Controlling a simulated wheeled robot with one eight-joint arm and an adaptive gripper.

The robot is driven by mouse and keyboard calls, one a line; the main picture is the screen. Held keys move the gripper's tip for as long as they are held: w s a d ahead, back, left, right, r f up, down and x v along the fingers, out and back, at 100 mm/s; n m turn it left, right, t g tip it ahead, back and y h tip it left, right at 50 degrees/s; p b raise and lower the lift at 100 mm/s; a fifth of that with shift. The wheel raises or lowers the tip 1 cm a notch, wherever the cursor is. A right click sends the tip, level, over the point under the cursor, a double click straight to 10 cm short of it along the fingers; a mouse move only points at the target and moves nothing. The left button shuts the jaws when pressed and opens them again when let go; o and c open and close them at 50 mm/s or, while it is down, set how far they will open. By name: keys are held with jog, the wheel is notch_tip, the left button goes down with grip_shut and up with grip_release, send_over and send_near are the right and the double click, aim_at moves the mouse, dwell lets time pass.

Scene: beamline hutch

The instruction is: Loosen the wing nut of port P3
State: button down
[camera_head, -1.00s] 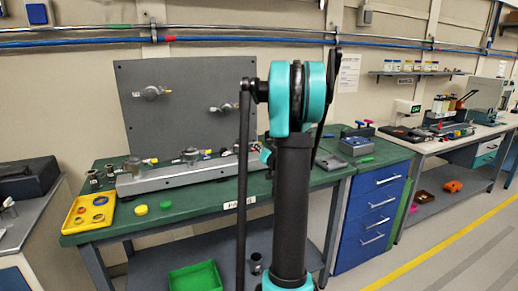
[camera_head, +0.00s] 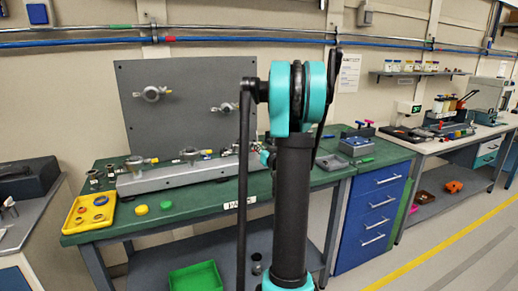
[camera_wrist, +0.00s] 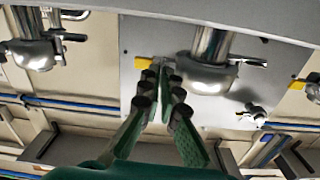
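In the wrist view, a silver flanged port (camera_wrist: 205,75) hangs down from the upper edge of the picture, with a lever-like metal part at its right. A yellow tab (camera_wrist: 145,63) is at its left. My gripper (camera_wrist: 163,72) points at the gap between tab and port. Its green fingers with dark pads are close together at the tips, around or just before a small grey part. I cannot tell whether they touch it. No port number is readable. In the head view, the grey manifold bar (camera_head: 165,180) carries several ports; my arm hides its right part.
A second silver port (camera_wrist: 32,52) is at the left in the wrist view. A grey upright panel (camera_head: 185,85) stands behind the manifold.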

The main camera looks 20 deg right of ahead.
jog(key=c, duration=2)
grip_release()
jog(key=shift+c, duration=0.2)
jog(key=s, duration=1.2)
jog(key=shift+d, duration=0.15)
